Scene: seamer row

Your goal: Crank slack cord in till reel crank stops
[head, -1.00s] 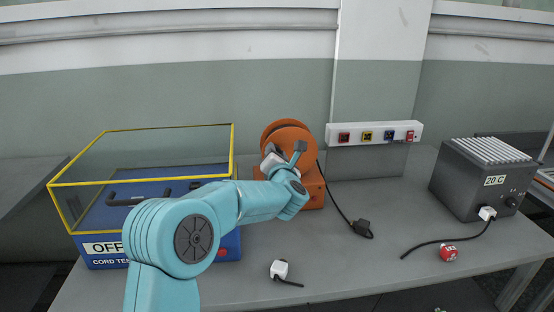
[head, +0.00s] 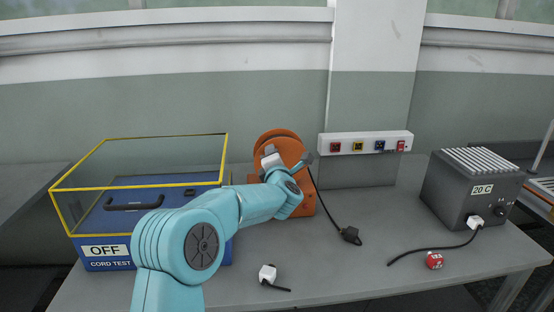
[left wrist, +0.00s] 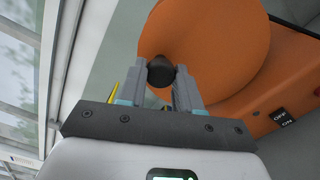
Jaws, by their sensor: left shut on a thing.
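The orange reel (head: 283,147) stands on the bench behind my left arm, and its round face fills much of the left wrist view (left wrist: 205,45). The black crank knob (left wrist: 160,73) sits between the fingers of my left gripper (left wrist: 159,82), which is shut on it. In the head view my left gripper (head: 287,164) is in front of the reel and hides the knob. The black cord (head: 324,207) runs from the reel down the bench to a black plug (head: 350,235). My right gripper is not in view.
A blue cord tester (head: 105,262) marked OFF, with a yellow-framed clear cover, stands left. A socket strip (head: 366,144) is on the wall. A grey heater box (head: 470,190) reads 20 C. A white plug (head: 267,273) and a red block (head: 434,260) lie on the bench.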

